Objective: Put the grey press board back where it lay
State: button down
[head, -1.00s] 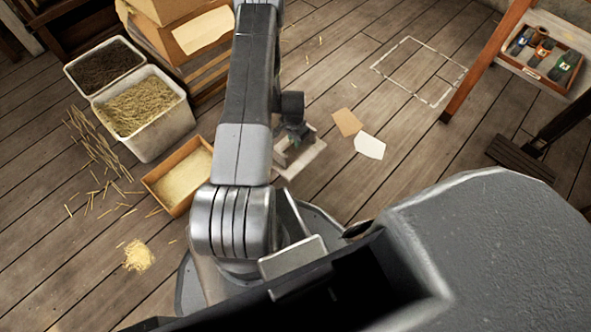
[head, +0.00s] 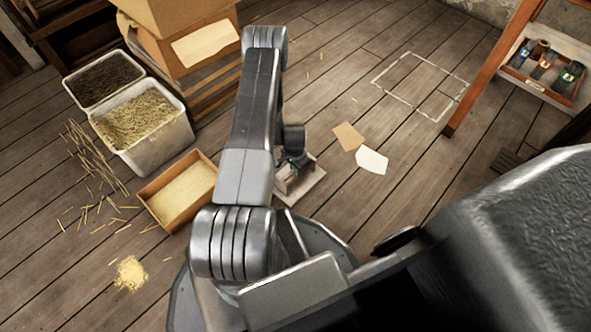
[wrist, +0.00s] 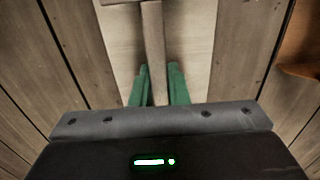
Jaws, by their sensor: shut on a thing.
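The grey press board (head: 309,183) is a pale flat board with a raised bar across it. In the head view it is at the middle, beyond my forearm, partly hidden by my wrist. My gripper (head: 292,162) is over it. In the wrist view the green fingers of my gripper (wrist: 159,85) stand on both sides of the board's upright grey-brown bar (wrist: 153,45), shut on it. The pale face of the board (wrist: 198,45) lies below, with floor planks on both sides. I cannot tell whether the board touches the floor. A white outlined rectangle (head: 384,87) is marked on the floor, bare inside.
Two paper sheets, brown (head: 348,137) and white (head: 372,161), lie between board and outline. A wooden tray (head: 150,204) and a grey two-part bin (head: 165,147) stand left. Large boxes (head: 190,75) are behind. An orange-framed rack (head: 492,68) stands right of the outline.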

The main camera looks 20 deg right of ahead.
jog(key=shift+f, duration=0.2)
jog(key=c, duration=1.4)
grip_release()
jog(key=shift+r, duration=0.1)
notch_tip(320, 180, up, 12)
jog(key=p, duration=0.4)
